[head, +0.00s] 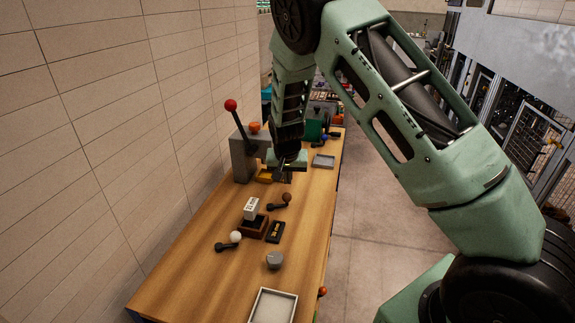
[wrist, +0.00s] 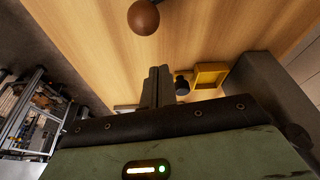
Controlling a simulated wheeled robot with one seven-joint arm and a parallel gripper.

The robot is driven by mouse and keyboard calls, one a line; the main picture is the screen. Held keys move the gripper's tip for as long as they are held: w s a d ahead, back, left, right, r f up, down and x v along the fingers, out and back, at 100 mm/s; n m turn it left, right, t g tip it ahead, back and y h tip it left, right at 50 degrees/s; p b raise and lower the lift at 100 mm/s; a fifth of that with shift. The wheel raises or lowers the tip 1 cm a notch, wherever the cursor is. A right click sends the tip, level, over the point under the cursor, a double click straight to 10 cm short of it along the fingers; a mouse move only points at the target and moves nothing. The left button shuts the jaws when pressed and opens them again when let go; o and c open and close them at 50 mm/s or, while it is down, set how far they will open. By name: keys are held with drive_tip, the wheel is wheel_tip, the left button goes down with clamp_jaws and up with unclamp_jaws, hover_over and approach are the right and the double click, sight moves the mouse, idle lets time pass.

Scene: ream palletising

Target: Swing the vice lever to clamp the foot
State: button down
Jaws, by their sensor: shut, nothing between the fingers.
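My gripper (head: 285,178) is shut and empty above the wooden bench, in front of the grey press-like block. Its closed fingers (wrist: 158,85) show in the wrist view. A lever with a brown ball knob (head: 286,197) lies low on the bench just nearer than the gripper. The brown knob (wrist: 144,17) shows at the top of the wrist view, apart from the fingers. A second lever with a white ball knob (head: 235,237) lies nearer. Between them a pale labelled block (head: 251,208) stands on a dark brown base (head: 253,228). I cannot tell which lever is the vice's.
The grey block (head: 242,160) carries a raised red-knobbed lever (head: 231,105). A yellow tray (head: 265,175) sits beside it. A black labelled box (head: 275,232), a grey round piece (head: 274,260) and a pale tray (head: 272,307) are nearer. The brick wall (head: 90,130) borders the bench's left.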

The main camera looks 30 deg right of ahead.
drive_tip(key=shift+x, duration=0.95)
drive_tip(key=shift+s+a+f+p, duration=0.1)
drive_tip(key=shift+p, duration=0.5)
drive_tip(key=shift+s+a+r+p, duration=0.15)
drive_tip(key=shift+s+a+p, duration=0.2)
drive_tip(key=shift+s, duration=0.2)
drive_tip(key=shift+s+a+r+p, duration=0.1)
drive_tip(key=shift+s+a+p, duration=0.2)
drive_tip(key=shift+s, duration=0.25)
drive_tip(key=shift+s+a+f, duration=0.1)
drive_tip(key=shift+s+a, duration=0.15)
drive_tip(key=shift+s, duration=0.1)
